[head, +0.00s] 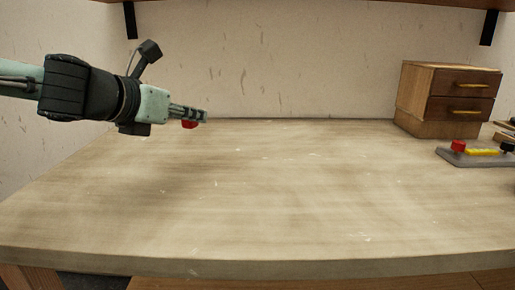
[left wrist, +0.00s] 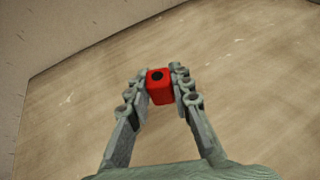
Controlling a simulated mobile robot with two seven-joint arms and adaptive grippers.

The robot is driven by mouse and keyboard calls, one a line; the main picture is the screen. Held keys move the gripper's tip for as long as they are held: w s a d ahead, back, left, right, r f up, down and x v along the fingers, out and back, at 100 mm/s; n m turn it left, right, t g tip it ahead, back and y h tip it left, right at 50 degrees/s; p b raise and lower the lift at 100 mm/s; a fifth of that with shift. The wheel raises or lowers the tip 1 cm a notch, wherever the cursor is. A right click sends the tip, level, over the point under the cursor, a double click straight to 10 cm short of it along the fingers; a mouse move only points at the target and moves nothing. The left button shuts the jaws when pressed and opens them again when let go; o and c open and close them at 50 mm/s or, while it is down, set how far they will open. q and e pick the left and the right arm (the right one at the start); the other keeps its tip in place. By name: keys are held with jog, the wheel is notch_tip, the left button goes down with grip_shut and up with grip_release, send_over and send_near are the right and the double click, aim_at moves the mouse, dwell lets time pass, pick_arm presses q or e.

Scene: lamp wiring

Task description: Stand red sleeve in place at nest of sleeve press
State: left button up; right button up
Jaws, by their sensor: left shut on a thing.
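The red sleeve (left wrist: 160,89) is a small red block with a dark round hole in its end. It sits between the fingers of my left gripper (left wrist: 160,84), which is shut on it. In the head view the red sleeve (head: 190,125) shows just under the fingertips of my left gripper (head: 190,114), held above the far left part of the table. The sleeve press and its nest are not clearly recognisable in either view. My right gripper is in neither view.
A wooden cabinet with two drawers (head: 463,83) stands at the back right. In front of it lies a grey base (head: 475,159) with a red block (head: 458,146), a yellow piece (head: 482,152) and a dark knob. It is partly cut by the right edge.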

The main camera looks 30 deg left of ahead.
pick_arm(q)
jog(key=b, duration=0.3)
send_over(246, 167)
jog(key=a, duration=0.1)
jog(key=f, duration=0.4)
jog(key=s+f, duration=0.1)
jog(key=f, duration=0.1)
jog(key=shift+f, duration=0.2)
jog(key=shift+w+d+f, duration=0.25)
jog(key=shift+w+d, duration=0.2)
jog(key=shift+w, duration=0.15)
notch_tip(246, 167, down, 4)
jog(key=shift+r+b, duration=0.25)
jog(key=shift+b, duration=0.45)
jog(key=shift+f, duration=0.2)
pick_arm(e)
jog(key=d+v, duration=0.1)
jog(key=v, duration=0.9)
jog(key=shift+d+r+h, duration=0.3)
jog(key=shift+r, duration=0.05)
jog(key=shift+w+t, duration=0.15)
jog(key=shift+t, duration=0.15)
pick_arm(q)
jog(key=shift+f, duration=0.1)
jog(key=o, duration=0.9)
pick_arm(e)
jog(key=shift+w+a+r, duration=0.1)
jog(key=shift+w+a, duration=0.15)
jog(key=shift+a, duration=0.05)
